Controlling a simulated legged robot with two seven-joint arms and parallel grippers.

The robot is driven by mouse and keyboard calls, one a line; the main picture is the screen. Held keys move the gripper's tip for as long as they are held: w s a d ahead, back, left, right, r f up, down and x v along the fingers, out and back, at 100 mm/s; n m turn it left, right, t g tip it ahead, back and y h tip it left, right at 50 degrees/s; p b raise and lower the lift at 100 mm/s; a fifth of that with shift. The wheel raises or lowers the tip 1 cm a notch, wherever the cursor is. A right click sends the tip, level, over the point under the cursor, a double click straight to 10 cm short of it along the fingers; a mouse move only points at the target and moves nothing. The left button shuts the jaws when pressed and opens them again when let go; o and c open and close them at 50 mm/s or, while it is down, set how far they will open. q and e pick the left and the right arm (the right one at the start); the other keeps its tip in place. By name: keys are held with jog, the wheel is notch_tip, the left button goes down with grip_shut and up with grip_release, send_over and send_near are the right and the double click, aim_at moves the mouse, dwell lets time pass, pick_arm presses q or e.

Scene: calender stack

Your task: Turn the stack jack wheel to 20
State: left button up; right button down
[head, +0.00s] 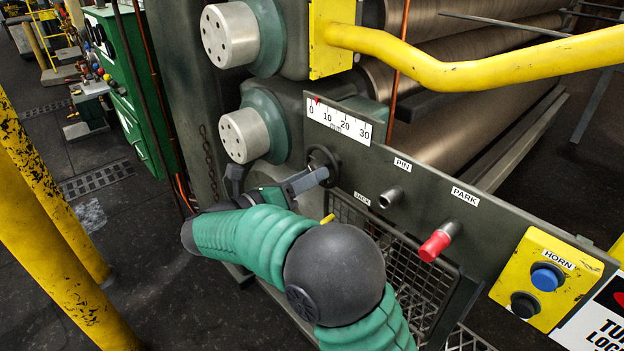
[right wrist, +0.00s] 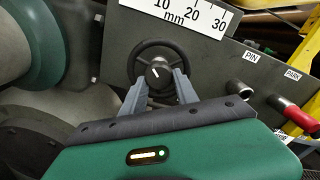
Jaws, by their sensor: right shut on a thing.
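The jack wheel (head: 323,160) is a small black handwheel on the dark panel, above the JACK label (head: 362,198). My right gripper (head: 318,176) reaches it from the lower left. In the right wrist view the wheel (right wrist: 138,57) faces me, and the right gripper's grey fingers (right wrist: 157,80) are shut on its hub, one on each side. A white line marks the hub face. The white mm scale (head: 338,122) above the wheel runs from 0 to 30. Its red pointer (head: 317,100) stands near the 0 end. My left gripper is out of view.
Right of the wheel are the bare PIN socket (head: 389,198) and a red-capped pin (head: 435,245) at PARK. A yellow HORN box (head: 545,280) is farther right. A yellow rail (head: 470,72) crosses above the panel. Wire mesh (head: 400,275) lies below.

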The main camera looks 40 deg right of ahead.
jog(key=shift+w+a+n, duration=0.1)
jog(key=shift+a+n, duration=0.05)
jog(key=shift+n, duration=0.55)
jog(key=shift+w+a+n, duration=0.1)
jog(key=shift+a+n, duration=0.05)
jog(key=shift+n, duration=0.55)
jog(key=c, duration=1.3)
grip_release()
jog(key=shift+c, duration=0.2)
jog(key=o, duration=0.4)
jog(key=shift+a, duration=0.25)
jog(key=a, duration=0.5)
jog(key=s+a, duration=0.1)
jog(key=a, duration=0.5)
jog(key=a+p, duration=0.1)
jog(key=a, duration=0.5)
jog(key=shift+s, duration=0.2)
